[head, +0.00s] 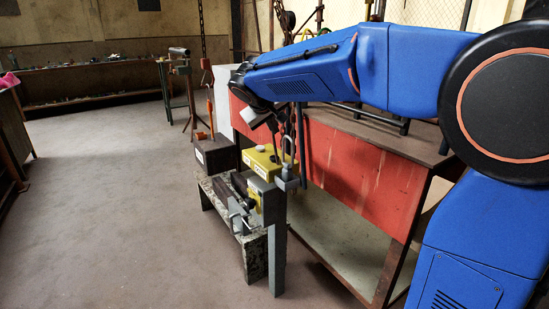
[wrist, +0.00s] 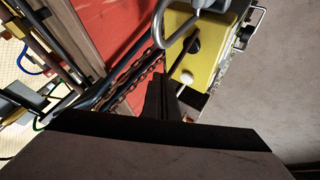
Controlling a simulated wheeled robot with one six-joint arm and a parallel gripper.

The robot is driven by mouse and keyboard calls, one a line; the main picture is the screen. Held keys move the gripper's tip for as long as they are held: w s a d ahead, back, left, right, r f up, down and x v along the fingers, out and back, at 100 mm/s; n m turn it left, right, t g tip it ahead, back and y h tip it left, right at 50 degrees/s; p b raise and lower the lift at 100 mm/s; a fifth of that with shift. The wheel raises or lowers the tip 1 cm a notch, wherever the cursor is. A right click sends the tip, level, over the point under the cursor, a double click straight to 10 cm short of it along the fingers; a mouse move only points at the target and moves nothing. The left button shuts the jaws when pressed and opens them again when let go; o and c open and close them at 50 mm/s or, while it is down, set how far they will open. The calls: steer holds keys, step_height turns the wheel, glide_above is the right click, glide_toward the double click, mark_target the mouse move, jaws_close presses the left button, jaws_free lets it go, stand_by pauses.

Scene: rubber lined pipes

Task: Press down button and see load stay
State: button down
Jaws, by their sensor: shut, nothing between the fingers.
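A yellow control box (head: 258,166) stands on a small bench in the head view. It also fills the upper right of the wrist view (wrist: 208,70). On its face are a white button (wrist: 186,77) and a black button (wrist: 193,46). Which one is the down button cannot be told. My gripper (wrist: 168,88) is shut and empty, its dark fingers near the box's edge beside the white button. Contact cannot be made out. In the head view my gripper (head: 275,138) hangs just above the box. The load cannot be clearly identified.
A metal hook (head: 291,150) rises beside the box, close to my gripper. A chain (wrist: 137,82) runs alongside in the wrist view. A red-panelled workbench (head: 345,165) stands behind on the right. The floor (head: 110,200) at the left is clear.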

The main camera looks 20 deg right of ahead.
mark_target(273, 158)
steer(key=shift+f, duration=3.3)
steer(key=shift+f, duration=0.1)
steer(key=shift+f, duration=0.3)
steer(key=shift+f, duration=0.5)
stand_by(0.3)
steer(key=shift+r, duration=0.95)
steer(key=shift+r, duration=0.1)
steer(key=shift+r, duration=2.4)
